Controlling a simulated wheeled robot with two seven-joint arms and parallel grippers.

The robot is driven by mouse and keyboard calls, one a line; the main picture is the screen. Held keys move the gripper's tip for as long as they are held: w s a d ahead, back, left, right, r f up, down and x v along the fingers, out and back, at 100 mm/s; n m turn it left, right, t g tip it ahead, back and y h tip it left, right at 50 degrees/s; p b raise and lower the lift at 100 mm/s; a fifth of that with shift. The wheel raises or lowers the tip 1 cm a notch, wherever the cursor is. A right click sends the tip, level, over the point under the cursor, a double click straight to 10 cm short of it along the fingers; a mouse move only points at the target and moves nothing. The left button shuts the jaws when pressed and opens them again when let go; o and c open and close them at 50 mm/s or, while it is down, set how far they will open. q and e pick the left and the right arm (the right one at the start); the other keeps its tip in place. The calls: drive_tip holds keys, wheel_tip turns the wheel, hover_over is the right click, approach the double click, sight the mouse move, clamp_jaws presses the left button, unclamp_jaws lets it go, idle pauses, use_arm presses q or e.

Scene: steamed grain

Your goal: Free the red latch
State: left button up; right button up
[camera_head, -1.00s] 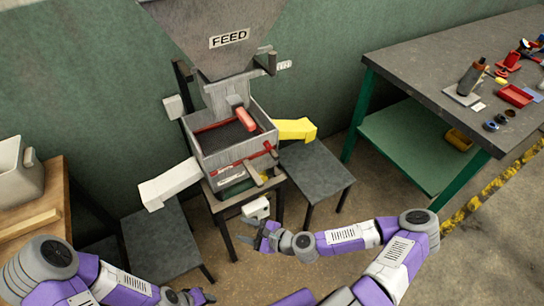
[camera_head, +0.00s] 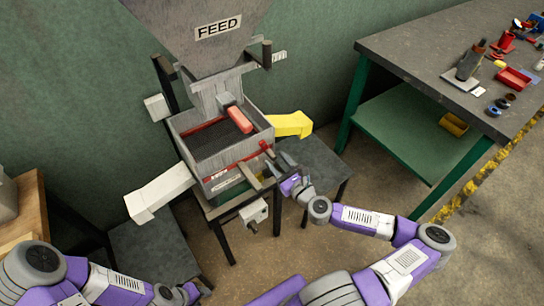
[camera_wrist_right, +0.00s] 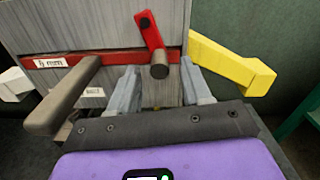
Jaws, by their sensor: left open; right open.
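The red latch (camera_wrist_right: 152,32) is a short tilted red plate on the front of the grey box, with a dark pivot at its top and a round grey knob (camera_wrist_right: 159,66) at its lower end. It crosses a red horizontal bar (camera_wrist_right: 110,59). In the head view the latch (camera_head: 265,146) is small, near the box's front right corner. My right gripper (camera_wrist_right: 160,92) is open, its fingers on either side below the knob; contact cannot be told. In the head view it (camera_head: 282,166) is at the box's front right. My left gripper (camera_head: 184,296) is at the bottom edge, apart from the box.
The grey box (camera_head: 193,147) holds dark grain under the FEED hopper (camera_head: 198,45). A grey-brown handle (camera_wrist_right: 62,98) juts out left of my right gripper. A white chute (camera_head: 160,190) and a yellow chute (camera_head: 292,125) flank the box. A workbench (camera_head: 420,60) stands right.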

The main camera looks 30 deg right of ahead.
sight(273, 157)
drive_tip(key=shift+w+a, duration=0.15)
drive_tip(key=shift+w, duration=1.4)
clamp_jaws()
